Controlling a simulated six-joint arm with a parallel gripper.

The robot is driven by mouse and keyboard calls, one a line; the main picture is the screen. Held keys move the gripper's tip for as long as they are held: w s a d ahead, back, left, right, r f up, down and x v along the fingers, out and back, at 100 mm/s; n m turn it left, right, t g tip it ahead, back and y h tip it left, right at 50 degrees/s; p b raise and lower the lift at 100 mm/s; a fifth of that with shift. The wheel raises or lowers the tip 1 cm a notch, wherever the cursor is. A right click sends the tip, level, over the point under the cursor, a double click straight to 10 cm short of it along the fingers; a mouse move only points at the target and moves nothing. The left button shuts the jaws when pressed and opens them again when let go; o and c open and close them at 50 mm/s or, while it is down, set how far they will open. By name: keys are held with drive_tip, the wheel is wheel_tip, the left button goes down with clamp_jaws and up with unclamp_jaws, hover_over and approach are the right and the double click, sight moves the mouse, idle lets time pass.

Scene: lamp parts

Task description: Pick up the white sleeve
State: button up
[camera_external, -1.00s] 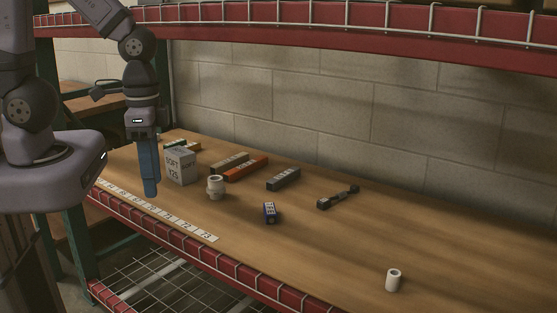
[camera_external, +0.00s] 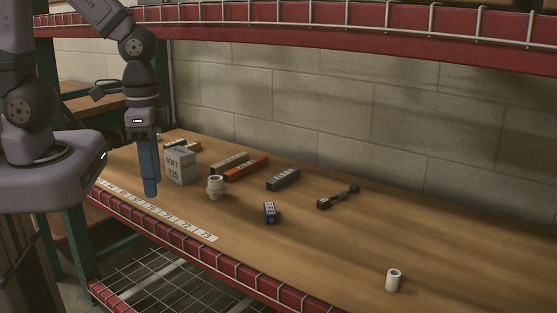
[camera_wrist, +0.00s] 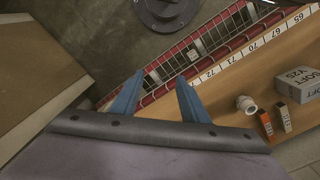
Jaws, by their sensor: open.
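A plain white hollow cylinder, which looks like the white sleeve (camera_external: 393,281), stands upright on the wooden shelf near the front right in the external view. A second white piece, a stepped ring-shaped part (camera_external: 215,188), stands in front of the grey box; it also shows in the wrist view (camera_wrist: 246,104). My gripper (camera_external: 151,192) points down at the left end of the shelf, far from the plain cylinder. Its two blue fingers show apart and empty in the wrist view (camera_wrist: 159,77). The plain cylinder is not visible in the wrist view.
A numbered strip (camera_external: 170,217) runs along the front edge. The right side is mostly clear.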

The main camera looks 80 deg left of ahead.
sight(394, 277)
drive_tip(key=w+f+m+t+b, duration=0.1)
drive_tip(key=w+f+t+b, duration=0.25)
drive_tip(key=w, duration=1.05)
drive_tip(key=w+f+m+t+b, duration=0.1)
drive_tip(key=w+f+t+b, duration=0.3)
drive_tip(key=w, duration=1.1)
drive_tip(key=w+d+f+t+h, duration=0.1)
drive_tip(key=w+f, duration=0.1)
drive_tip(key=w, duration=0.1)
drive_tip(key=w+d+f+m+h+b, duration=0.1)
drive_tip(key=w+d+f, duration=0.1)
drive_tip(key=w, duration=0.1)
drive_tip(key=w+d+f+m+t+h, duration=0.1)
drive_tip(key=w+f, duration=0.1)
drive_tip(key=w, duration=0.1)
drive_tip(key=shift+w+d+t, duration=0.15)
drive_tip(key=shift+w+t, duration=0.05)
drive_tip(key=shift+t, duration=0.15)
drive_tip(key=w+d+f+h, duration=0.1)
drive_tip(key=w+d+f+m+h+b, duration=0.1)
drive_tip(key=d, duration=0.1)
drive_tip(key=w+d+f+m+t+h+b, duration=0.1)
drive_tip(key=d, duration=0.1)
drive_tip(key=shift+d+f+h, duration=0.2)
drive_tip(key=shift+d+h, duration=0.05)
drive_tip(key=shift+h, duration=0.15)
drive_tip(key=shift+d, duration=0.3)
